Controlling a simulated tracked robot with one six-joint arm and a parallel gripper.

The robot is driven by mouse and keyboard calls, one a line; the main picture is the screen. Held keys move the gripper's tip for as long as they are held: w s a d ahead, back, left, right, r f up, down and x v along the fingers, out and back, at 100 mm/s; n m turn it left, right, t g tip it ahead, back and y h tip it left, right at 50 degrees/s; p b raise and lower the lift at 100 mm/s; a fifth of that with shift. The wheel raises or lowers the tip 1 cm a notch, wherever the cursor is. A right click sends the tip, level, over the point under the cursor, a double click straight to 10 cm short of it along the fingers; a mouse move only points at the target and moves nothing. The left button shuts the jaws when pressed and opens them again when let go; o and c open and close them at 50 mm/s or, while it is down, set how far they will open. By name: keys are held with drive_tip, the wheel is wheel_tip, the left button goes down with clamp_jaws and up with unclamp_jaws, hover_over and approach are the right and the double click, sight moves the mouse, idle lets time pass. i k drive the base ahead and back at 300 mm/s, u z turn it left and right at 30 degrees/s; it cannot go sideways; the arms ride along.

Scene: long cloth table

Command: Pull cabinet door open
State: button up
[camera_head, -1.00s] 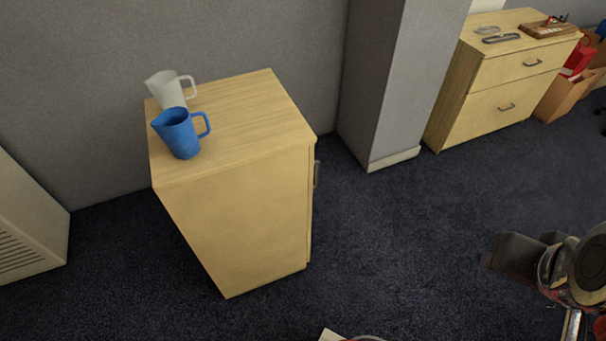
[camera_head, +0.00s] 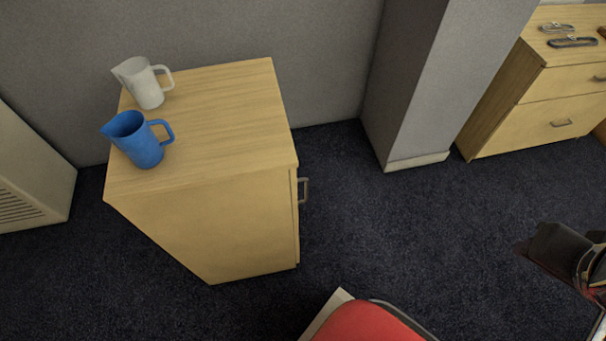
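The wooden cabinet (camera_head: 215,225) stands on the dark carpet left of centre, against the grey wall. Its door (camera_head: 296,218) is on the right side, seen nearly edge-on, and looks shut. A grey bar handle (camera_head: 304,191) sticks out from the door's upper part. My gripper (camera_head: 550,250), a dark blocky end, is at the right edge, partly cut off. It is well to the right of the handle and apart from it. Its fingers are not clear, so I cannot tell whether it is open. Nothing is seen held in it.
A blue jug (camera_head: 139,140) and a white jug (camera_head: 145,84) stand on the cabinet's left end. A grey pillar (camera_head: 415,90) stands behind right, with a wooden drawer unit (camera_head: 540,100) beyond it. A pale vented unit (camera_head: 30,180) is at left. Carpet right of the door is clear.

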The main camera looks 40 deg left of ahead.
sight(293, 173)
drive_tip(key=i, duration=1.1)
drive_tip(key=u, duration=2.65)
drive_tip(key=k, duration=0.5)
drive_tip(key=u, duration=0.1)
